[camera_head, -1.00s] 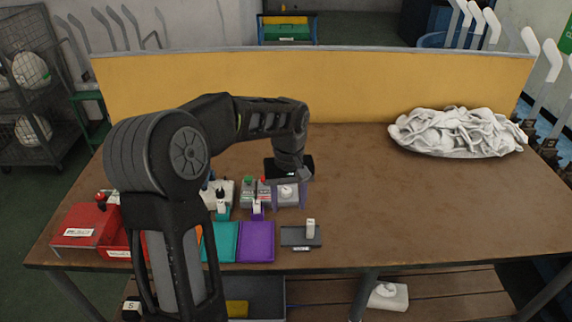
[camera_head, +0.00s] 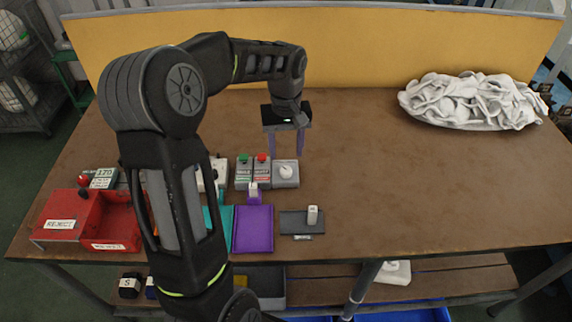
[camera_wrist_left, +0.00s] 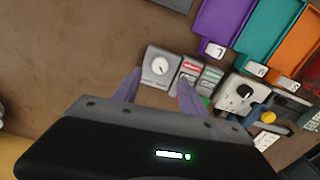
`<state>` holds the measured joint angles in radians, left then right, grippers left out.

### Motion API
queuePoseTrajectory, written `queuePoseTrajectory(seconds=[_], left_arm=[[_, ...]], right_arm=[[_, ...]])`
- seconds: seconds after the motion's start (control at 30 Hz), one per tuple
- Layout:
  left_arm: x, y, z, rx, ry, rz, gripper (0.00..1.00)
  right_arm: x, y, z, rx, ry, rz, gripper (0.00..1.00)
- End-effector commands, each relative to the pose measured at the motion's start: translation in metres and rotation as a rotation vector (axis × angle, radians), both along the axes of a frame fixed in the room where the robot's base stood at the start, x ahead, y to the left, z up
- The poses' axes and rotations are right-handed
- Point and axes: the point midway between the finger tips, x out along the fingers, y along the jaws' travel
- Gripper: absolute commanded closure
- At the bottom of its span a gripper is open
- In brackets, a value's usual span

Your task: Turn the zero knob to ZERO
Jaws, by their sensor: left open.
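A grey box with a round white knob (camera_head: 285,171) stands on the table, right of the green and red button boxes. In the left wrist view the white knob (camera_wrist_left: 160,66) carries a small dark mark; its lettering is too small to read. My left gripper (camera_head: 287,150) is open and empty, its purple fingers pointing down behind and above the knob box, apart from it. In the left wrist view the gripper's fingertips (camera_wrist_left: 159,77) lie to either side of the knob box in the picture. My right gripper is not in view.
Button boxes (camera_head: 243,172) stand close left of the knob box. A purple tray (camera_head: 254,230) and a dark grey plate (camera_head: 296,228) lie in front. Red bins (camera_head: 68,220) are at left, a white sock pile (camera_head: 470,100) at back right.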

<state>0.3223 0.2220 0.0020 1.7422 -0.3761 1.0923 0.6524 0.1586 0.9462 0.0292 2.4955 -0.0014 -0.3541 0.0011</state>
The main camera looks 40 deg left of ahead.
Motion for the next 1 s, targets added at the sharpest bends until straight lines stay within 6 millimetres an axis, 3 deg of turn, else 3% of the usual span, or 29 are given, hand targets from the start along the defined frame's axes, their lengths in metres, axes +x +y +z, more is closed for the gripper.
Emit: queuePoseTrajectory(seconds=[0.5, 0.8, 1.0], left_arm=[[-0.001, 0.0, -0.067, -0.001, 0.002, 0.0, 0.5], [-0.001, 0.0, -0.07, -0.001, 0.001, 0.0, 0.5], [0.0, 0.0, -0.07, -0.001, 0.001, 0.0, 0.65]], right_arm=[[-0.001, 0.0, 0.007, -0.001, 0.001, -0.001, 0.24], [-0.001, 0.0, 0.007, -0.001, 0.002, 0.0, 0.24], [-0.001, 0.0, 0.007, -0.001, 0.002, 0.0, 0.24]])
